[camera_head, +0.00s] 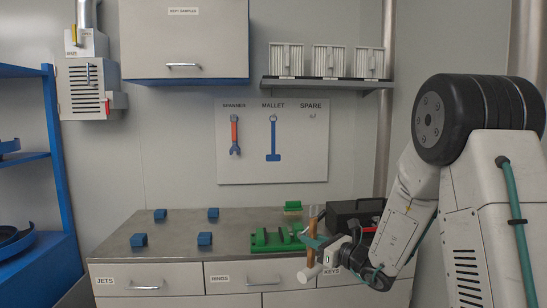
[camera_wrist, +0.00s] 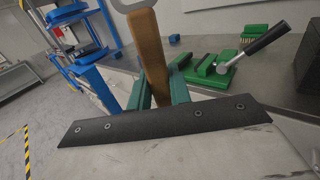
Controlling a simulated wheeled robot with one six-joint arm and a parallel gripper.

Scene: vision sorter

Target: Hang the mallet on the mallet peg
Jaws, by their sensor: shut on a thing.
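The mallet's brown handle (camera_head: 311,220) stands roughly upright in my gripper (camera_head: 314,243), with its pale head (camera_head: 308,273) hanging below, in front of the bench's front edge. In the wrist view the handle (camera_wrist: 148,45) rises between the teal fingers of my gripper (camera_wrist: 158,92), with a grey loop (camera_wrist: 128,4) at its top end. The head is hidden in that view. The mallet peg (camera_head: 273,118) is on the white board (camera_head: 245,173), under the MALLET label, at the top of a blue mallet outline (camera_head: 273,145). No mallet hangs there.
A red-handled spanner (camera_head: 235,132) hangs at the board's left; the spare peg (camera_head: 312,116) is bare. The bench (camera_head: 180,230) below carries blue blocks, a green fixture (camera_head: 275,241) and a dark box (camera_head: 350,215) near my arm. A shelf (camera_head: 325,84) juts out above the board.

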